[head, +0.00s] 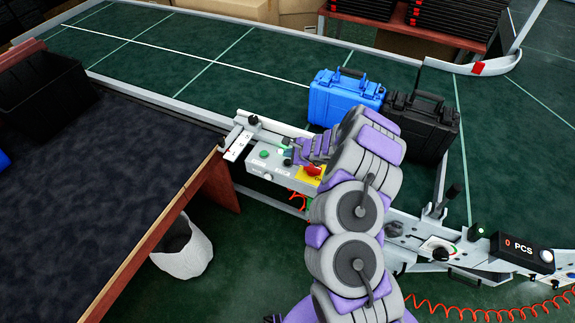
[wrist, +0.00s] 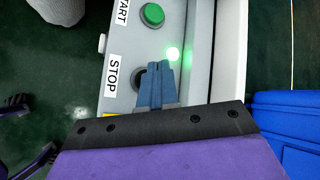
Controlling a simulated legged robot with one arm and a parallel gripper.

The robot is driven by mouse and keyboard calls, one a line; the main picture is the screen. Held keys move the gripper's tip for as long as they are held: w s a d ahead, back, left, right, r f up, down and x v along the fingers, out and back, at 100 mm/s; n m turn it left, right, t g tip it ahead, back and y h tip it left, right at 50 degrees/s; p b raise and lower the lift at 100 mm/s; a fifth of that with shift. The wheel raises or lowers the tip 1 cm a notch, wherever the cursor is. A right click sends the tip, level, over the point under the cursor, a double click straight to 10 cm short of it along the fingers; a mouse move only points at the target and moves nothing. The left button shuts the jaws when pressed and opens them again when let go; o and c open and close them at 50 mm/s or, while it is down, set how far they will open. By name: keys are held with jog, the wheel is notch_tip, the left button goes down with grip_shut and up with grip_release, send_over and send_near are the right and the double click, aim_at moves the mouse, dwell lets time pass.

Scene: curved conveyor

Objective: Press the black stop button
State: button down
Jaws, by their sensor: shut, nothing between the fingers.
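The control box (head: 281,175) has a green start button, which shows in the wrist view (wrist: 152,14) beside the START label. The black stop button (wrist: 137,78) sits beside the STOP label (wrist: 112,84). My gripper (wrist: 158,68) is shut and empty, with its blue-grey fingers over the right part of the black button, hiding some of it. I cannot tell whether the fingertips touch the button. In the head view my gripper (head: 294,152) is above the box.
A red button (head: 313,170) on a yellow plate is at the box's right end. A green light (wrist: 172,53) glows by my fingertips. A blue case (head: 345,98) and a black case (head: 422,125) stand on the green conveyor (head: 200,80). A table (head: 120,190) is at left.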

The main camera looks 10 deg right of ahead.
jog(key=shift+f+b, duration=0.35)
jog(key=shift+f, duration=0.5)
jog(key=shift+f+b, duration=0.75)
jog(key=shift+b, duration=0.15)
dwell(1.9)
jog(key=shift+r, duration=0.15)
jog(key=shift+r+p, duration=0.4)
jog(key=shift+r, duration=0.3)
jog(key=shift+r+p, duration=1.5)
jog(key=shift+r, duration=1.05)
jog(key=shift+f, duration=0.1)
